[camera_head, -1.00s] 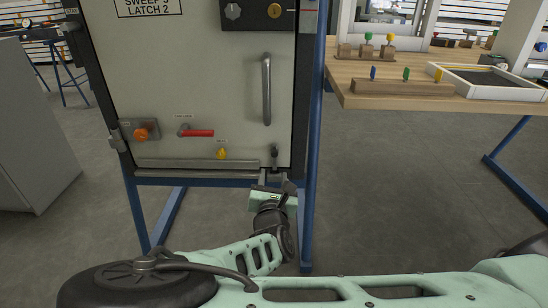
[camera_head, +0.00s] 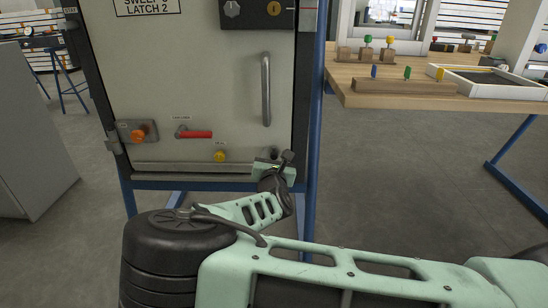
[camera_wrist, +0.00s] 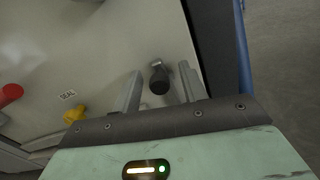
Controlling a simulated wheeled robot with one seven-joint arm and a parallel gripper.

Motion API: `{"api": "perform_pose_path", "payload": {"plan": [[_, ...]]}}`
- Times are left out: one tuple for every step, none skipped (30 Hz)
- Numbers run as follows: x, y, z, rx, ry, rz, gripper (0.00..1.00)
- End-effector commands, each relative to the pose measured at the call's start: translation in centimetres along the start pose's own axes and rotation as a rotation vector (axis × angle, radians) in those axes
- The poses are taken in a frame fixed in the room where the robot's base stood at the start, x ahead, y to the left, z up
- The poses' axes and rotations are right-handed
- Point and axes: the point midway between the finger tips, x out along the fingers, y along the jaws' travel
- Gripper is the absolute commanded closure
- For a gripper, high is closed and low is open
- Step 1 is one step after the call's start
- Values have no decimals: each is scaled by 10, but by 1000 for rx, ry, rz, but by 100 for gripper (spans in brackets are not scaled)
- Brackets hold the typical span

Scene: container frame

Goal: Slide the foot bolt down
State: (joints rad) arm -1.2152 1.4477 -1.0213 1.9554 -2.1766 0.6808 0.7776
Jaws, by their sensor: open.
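The foot bolt (camera_wrist: 159,82) is a dark knob on a short metal stem at the lower right of the grey cabinet door (camera_head: 205,90). In the wrist view it stands between the two fingers of my gripper (camera_wrist: 161,68), with a gap visible on each side. My gripper is open and holds nothing. In the head view my gripper (camera_head: 280,160) is at the door's lower right corner and mostly hides the bolt. I cannot tell whether the fingertips touch the door.
A vertical handle (camera_head: 266,90) is above the bolt. A red lever (camera_head: 197,134), a yellow knob (camera_head: 220,156) and an orange knob (camera_head: 138,134) are to the left. A blue frame post (camera_head: 316,120) is close on the right. A wooden bench (camera_head: 400,97) stands beyond it.

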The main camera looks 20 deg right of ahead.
Motion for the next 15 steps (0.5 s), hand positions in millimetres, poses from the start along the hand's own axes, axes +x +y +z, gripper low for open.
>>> {"api": "perform_pose_path", "payload": {"plan": [[0,0,0,0,0,0,63],[0,0,0,0,0,0,71],[0,0,0,0,0,0,82],[0,0,0,0,0,0,91],[0,0,0,0,0,0,99],[0,0,0,0,0,0,100],[0,0,0,0,0,0,100],[0,0,0,0,0,0,100],[0,0,0,0,1,0,100],[0,0,-1,0,1,0,100],[0,0,-1,-1,2,0,100],[0,0,-3,0,2,1,100],[1,0,-4,0,2,2,100],[1,-1,-7,-1,4,2,100],[1,-2,-10,-2,3,3,100]]}}
